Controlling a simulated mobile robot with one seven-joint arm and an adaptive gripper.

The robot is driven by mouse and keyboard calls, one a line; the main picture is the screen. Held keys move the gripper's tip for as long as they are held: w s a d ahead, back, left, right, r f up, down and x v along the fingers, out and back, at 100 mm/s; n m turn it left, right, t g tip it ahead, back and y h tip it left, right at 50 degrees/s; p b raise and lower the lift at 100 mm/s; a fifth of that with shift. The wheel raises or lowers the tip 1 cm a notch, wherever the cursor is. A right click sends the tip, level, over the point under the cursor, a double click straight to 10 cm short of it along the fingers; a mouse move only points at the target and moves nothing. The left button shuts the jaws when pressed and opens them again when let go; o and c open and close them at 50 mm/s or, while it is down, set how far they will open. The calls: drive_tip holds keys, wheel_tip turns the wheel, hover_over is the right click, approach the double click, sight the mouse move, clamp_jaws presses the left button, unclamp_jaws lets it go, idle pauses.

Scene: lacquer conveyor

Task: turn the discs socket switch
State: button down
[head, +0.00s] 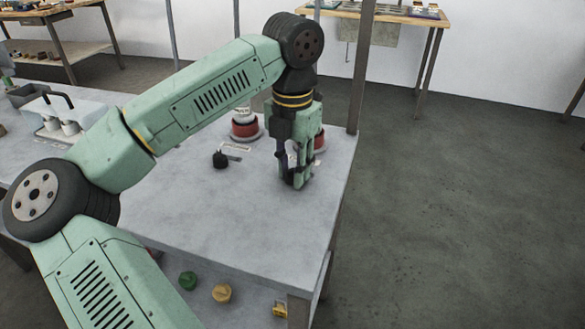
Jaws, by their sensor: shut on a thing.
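My gripper (297,182) is low over the grey tabletop near its right edge, pointing down. Its fingers are shut on a small dark thing at the table surface, mostly hidden by the fingers. It looks like a switch knob, but I cannot read any label on it. A second black knob (220,160) stands free on the table to the left, beside a small white label plate (236,147) too small to read. Behind are a red-and-white round unit (245,130) and another red one (320,141), partly hidden by my gripper.
The grey table (230,215) is clear in front of my gripper. A white machine with a black handle (62,115) stands at the left. Floor is open at right.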

sight(293, 168)
idle(0.4)
drive_tip(key=c, duration=1.3)
unclamp_jaws()
wheel_tip(293, 168, up, 12)
drive_tip(key=shift+r, duration=0.1)
